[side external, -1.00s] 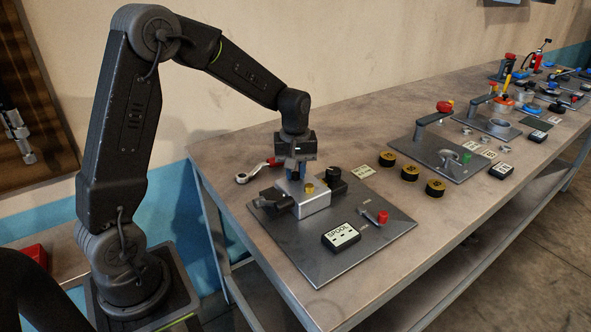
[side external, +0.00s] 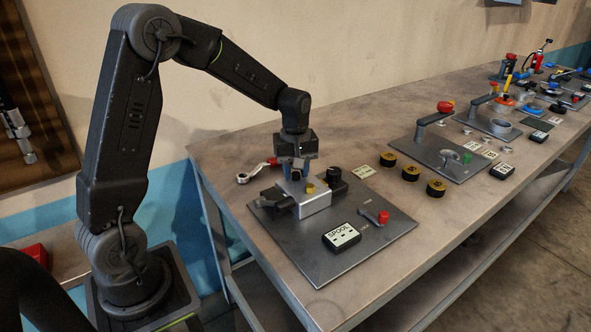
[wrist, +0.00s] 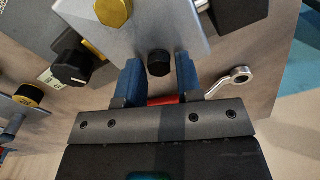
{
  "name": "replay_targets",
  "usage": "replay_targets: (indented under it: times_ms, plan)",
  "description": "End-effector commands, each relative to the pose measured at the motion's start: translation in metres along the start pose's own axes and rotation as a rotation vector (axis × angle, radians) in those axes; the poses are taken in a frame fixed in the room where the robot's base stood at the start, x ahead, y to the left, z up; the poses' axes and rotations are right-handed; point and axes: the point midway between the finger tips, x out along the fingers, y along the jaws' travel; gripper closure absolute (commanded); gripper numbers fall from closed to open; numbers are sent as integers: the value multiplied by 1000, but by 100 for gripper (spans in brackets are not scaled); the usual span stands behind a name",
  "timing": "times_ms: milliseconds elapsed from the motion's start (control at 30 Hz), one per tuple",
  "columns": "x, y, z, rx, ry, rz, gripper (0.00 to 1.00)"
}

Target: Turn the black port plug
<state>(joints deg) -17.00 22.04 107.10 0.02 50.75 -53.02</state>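The black port plug (wrist: 158,62) sticks out of the side of a silver valve block (wrist: 178,28). The silver block also shows in the side external view (side external: 315,205). My gripper (wrist: 160,72) has its blue fingers on either side of the plug in the wrist view, very close to it. I cannot tell whether both fingers press on it. In the side external view my gripper (side external: 297,172) is low at the back of the block and hides the plug. In the wrist view, the block stands slightly tilted relative to the fingers.
A yellow hex plug (wrist: 113,10) and a black knob (wrist: 72,67) are near the block. A ratchet wrench (side external: 257,170) with a red handle lies behind the plate. A SPOOL box (side external: 341,236) and a red-capped lever (side external: 375,216) are in front. Black-and-yellow caps (side external: 411,173) stand right.

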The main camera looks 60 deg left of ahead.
Motion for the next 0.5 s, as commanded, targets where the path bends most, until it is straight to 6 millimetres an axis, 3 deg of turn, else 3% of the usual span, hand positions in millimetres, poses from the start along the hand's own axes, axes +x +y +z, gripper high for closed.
replay_targets:
  times_ms: [133,500]
  plan:
    - [0,0,0,0,-1,-1,53]
    - [-9,1,0,0,1,2,53]
